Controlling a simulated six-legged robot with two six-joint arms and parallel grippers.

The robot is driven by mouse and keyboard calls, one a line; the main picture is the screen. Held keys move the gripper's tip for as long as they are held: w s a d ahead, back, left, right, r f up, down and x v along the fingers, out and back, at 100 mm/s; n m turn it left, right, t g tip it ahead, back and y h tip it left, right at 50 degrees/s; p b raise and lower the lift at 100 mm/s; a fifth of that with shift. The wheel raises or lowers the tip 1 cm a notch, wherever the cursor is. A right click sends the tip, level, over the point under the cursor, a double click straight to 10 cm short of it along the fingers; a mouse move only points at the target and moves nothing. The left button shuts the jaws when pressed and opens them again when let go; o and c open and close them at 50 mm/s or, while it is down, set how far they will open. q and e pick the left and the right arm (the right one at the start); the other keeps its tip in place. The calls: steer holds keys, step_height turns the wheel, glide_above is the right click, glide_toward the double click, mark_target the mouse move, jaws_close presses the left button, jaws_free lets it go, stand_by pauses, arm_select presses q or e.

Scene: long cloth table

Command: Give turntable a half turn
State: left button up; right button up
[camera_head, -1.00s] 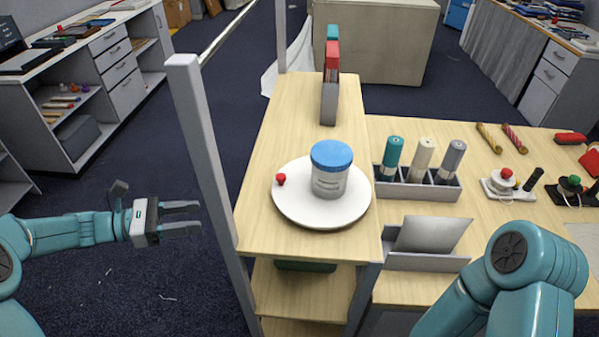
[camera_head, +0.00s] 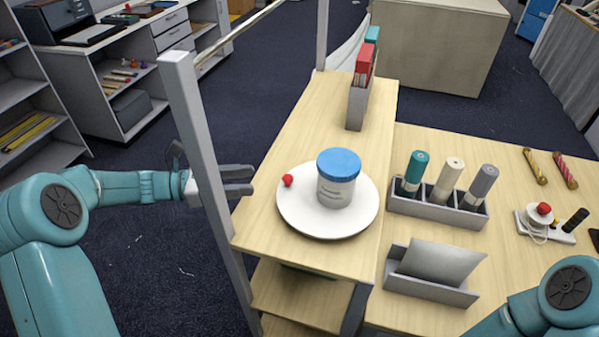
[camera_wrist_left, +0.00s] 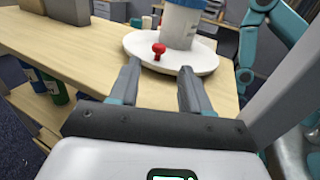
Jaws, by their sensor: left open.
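The white round turntable (camera_head: 312,222) lies on the raised wooden shelf top. A white jar with a blue lid (camera_head: 338,180) stands on it, right of its middle. A small red knob (camera_head: 288,180) sits at the turntable's left rim. My left gripper (camera_head: 252,180) is open and empty, left of the knob and apart from it. In the left wrist view the open fingers (camera_wrist_left: 158,88) point toward the red knob (camera_wrist_left: 158,50) and the near rim of the turntable (camera_wrist_left: 205,62). My right gripper is out of view; only part of my right arm shows.
A grey post (camera_head: 200,150) stands at the shelf's left corner, close by my left wrist. A red-and-teal file holder (camera_head: 358,100) stands behind. A grey rack with bottles (camera_head: 435,210) and a card holder (camera_head: 430,285) are on the lower table to the right.

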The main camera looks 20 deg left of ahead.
mark_target(296, 185)
arm_select(q)
steer(key=p+x, duration=0.2)
steer(key=x, duration=1)
steer(key=shift+p, duration=0.3)
steer(key=shift+a, duration=0.1)
steer(key=c, duration=0.5)
jaws_close()
